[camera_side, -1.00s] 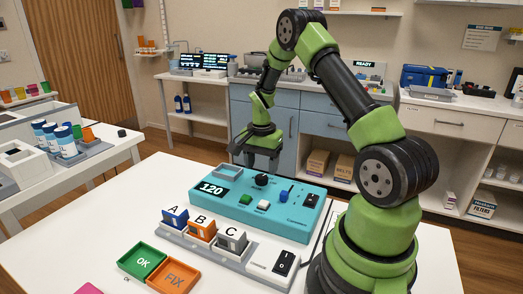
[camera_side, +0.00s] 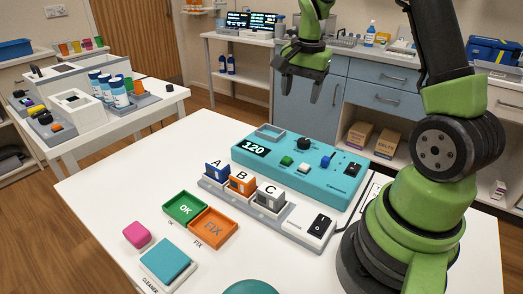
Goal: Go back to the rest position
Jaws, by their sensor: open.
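My gripper (camera_side: 301,88) hangs in the air, fingers pointing down, above and behind the teal control box (camera_side: 262,161). Its two dark fingers are apart, with nothing between them. The control box sits on the white table (camera_side: 120,190) and shows "120", with a black knob (camera_side: 304,144), a green button (camera_side: 286,160), a white button (camera_side: 304,168) and a blue control (camera_side: 325,161). My arm's upper part runs out of the top of the picture.
A holder with blocks A (camera_side: 216,172), B (camera_side: 241,182) and C (camera_side: 268,196) stands before the box. A pink block (camera_side: 137,235) and teal cleaner pad (camera_side: 168,262) lie nearer.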

